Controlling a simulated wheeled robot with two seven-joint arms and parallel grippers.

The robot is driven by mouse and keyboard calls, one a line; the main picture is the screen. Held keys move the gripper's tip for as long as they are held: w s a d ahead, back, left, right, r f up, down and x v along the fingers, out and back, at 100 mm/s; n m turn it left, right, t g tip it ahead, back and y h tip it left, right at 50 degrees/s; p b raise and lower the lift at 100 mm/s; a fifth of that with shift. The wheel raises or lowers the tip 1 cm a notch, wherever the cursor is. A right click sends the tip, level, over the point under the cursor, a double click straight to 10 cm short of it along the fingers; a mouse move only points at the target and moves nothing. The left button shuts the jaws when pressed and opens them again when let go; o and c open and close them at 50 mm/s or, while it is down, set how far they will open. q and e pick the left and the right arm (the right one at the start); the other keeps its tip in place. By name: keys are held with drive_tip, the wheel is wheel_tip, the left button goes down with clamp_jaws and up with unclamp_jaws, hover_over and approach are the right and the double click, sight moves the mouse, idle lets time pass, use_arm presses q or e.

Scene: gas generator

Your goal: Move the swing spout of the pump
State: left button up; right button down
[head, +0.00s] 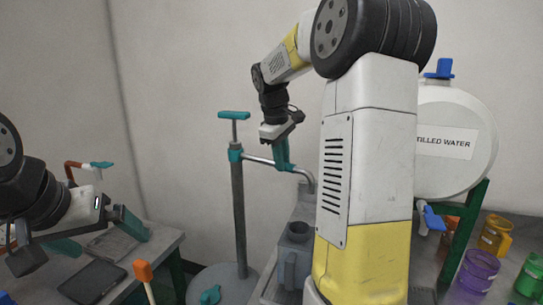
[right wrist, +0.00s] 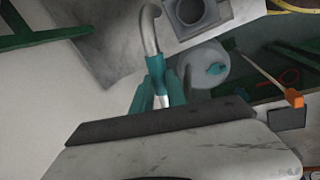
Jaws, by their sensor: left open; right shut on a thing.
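The pump (head: 239,195) is a grey upright pipe with a teal T-handle on top and a teal collar below it. Its silver swing spout (head: 258,160) runs right from the collar and bends down at its outer end, above the grey bench. My right gripper (head: 283,158) reaches down from above and is shut on the spout between collar and bend. In the right wrist view the teal fingers (right wrist: 157,90) close around the silver spout (right wrist: 150,30), whose curved end shows beyond them. My left gripper (head: 100,238) is open at the lower left, over a table, away from the pump.
A grey jug (head: 293,258) stands on the bench near the spout's end. A white distilled water tank (head: 455,165) on a green stand is at the right, with coloured mugs (head: 480,270) beside it. A dark tablet (head: 92,282) and an orange-headed tool (head: 143,272) are at the lower left.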

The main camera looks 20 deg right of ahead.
sight(273, 163)
drive_tip(key=shift+s+a+m+g, duration=0.1)
drive_tip(key=shift+s+a+m, duration=0.25)
drive_tip(key=shift+a, duration=0.2)
drive_tip(key=shift+s+a+m+g, duration=0.1)
drive_tip(key=shift+s+a+m, duration=0.15)
drive_tip(key=shift+a+m, duration=0.25)
drive_tip(key=shift+s+a+m+g, duration=0.1)
drive_tip(key=shift+s+a+m, duration=0.25)
drive_tip(key=shift+a, duration=0.25)
drive_tip(key=c, duration=1.3)
unclamp_jaws()
drive_tip(key=shift+a, duration=0.1)
drive_tip(key=shift+r, duration=0.15)
drive_tip(key=v, duration=0.7)
drive_tip(key=shift+s+a+r, duration=0.1)
drive_tip(key=shift+a+r, duration=0.1)
drive_tip(key=shift+r, duration=0.05)
